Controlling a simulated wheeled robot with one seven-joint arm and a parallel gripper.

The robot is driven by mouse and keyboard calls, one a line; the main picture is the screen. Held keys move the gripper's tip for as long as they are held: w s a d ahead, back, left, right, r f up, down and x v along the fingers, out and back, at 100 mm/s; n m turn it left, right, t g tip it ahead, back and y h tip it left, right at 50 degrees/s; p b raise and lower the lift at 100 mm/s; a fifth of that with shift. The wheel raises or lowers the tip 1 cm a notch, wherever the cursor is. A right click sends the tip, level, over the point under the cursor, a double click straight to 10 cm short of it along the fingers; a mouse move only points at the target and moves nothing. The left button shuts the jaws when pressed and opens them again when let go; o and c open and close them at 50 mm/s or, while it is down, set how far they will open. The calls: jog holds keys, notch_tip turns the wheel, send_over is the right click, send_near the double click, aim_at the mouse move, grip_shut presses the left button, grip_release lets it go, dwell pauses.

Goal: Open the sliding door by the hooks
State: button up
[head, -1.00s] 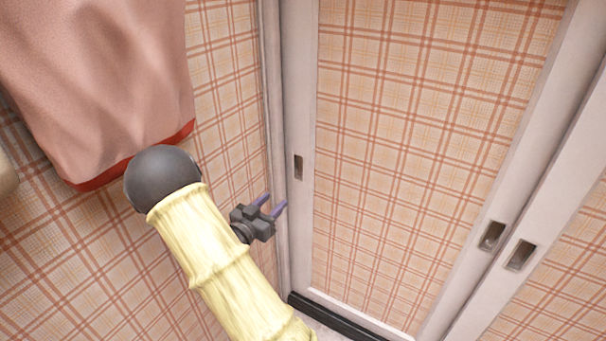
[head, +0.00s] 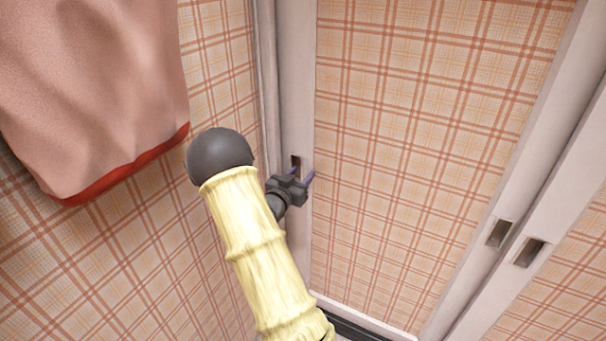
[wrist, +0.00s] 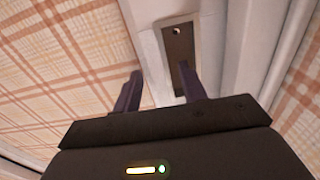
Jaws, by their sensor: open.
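The sliding door (head: 410,150) has plaid panels in a pale frame. A small dark recessed pull (head: 296,161) sits in its left stile, and it also shows in the wrist view (wrist: 179,45). My gripper (head: 303,175) is at this pull, with its two purple fingers apart and nothing between them. In the wrist view (wrist: 160,88) one finger overlaps the lower part of the recess and the other lies to its left, over the stile's edge. I cannot tell whether a fingertip is inside the recess. Two more recessed pulls (head: 499,233) (head: 529,252) sit on the adjoining stiles at right.
A pink cloth with a red hem (head: 105,90) hangs at the upper left, close to my arm. The plaid side wall (head: 220,60) meets the door frame just left of my gripper. A dark floor track (head: 350,325) runs below the door.

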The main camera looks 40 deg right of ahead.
jog(key=shift+w+d, duration=0.1)
grip_shut()
dwell(0.3)
